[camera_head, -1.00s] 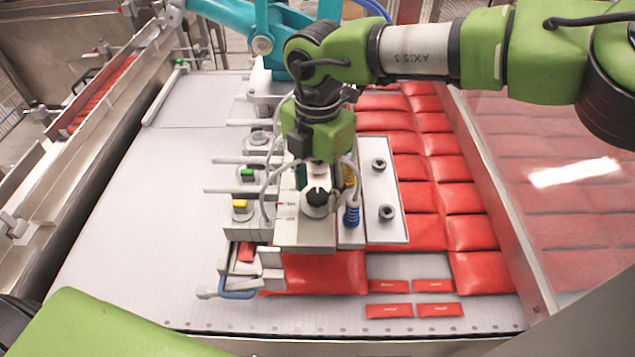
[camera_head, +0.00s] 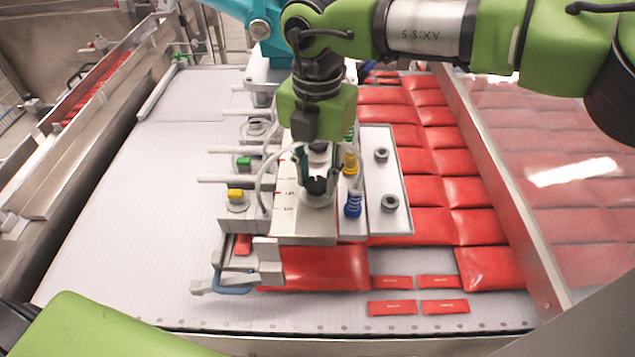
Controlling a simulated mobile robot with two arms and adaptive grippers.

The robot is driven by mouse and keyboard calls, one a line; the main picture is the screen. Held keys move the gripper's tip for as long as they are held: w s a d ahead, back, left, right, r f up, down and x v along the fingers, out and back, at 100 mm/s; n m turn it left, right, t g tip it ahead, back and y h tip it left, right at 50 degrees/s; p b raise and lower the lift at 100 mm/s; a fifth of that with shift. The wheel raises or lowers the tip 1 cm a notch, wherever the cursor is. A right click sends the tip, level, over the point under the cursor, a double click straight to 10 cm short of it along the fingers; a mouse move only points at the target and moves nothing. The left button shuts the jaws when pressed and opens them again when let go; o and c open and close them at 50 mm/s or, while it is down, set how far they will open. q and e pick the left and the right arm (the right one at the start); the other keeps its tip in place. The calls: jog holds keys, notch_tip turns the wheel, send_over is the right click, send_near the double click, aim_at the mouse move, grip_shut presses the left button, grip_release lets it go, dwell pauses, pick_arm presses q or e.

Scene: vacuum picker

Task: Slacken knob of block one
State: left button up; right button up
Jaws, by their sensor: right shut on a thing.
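The vacuum picker head stands over red pouches, with a grey scale plate (camera_head: 290,222) marked by small figures. A black knob (camera_head: 317,186) sits on a round silver collar on this plate. My right gripper (camera_head: 317,178) points down from above and is shut on the knob, its dark fingers at the knob's sides. The fingers and arm hide part of the knob and the blocks behind it. Blocks with a yellow cap (camera_head: 235,194) and a green cap (camera_head: 243,162) are lined up on the left. I cannot read which block is numbered one. My left gripper is out of view.
Blue and yellow suction bellows (camera_head: 353,204) and a white plate with two bolts (camera_head: 387,165) stand close right of my right gripper. A grey hose loops at its left. Red pouches (camera_head: 434,190) fill the right; the pale belt (camera_head: 130,240) at left is clear.

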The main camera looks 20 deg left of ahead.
jog(key=n+b, duration=0.2)
jog(key=shift+f+n+b, duration=0.2)
jog(key=shift+n+b, duration=0.15)
jog(key=shift+n, duration=0.05)
jog(key=shift+n+b, duration=0.55)
jog(key=shift+n, duration=0.35)
jog(key=n+b, duration=0.2)
jog(key=n, duration=0.2)
jog(key=shift+a+r+n, duration=0.1)
jog(key=shift+r+n, duration=0.05)
jog(key=shift+n, duration=0.15)
jog(key=n, duration=0.5)
jog(key=shift+r, duration=0.1)
jog(key=n, duration=0.6)
jog(key=shift+n, duration=0.4)
jog(key=o, duration=1.1)
jog(key=shift+r, duration=0.1)
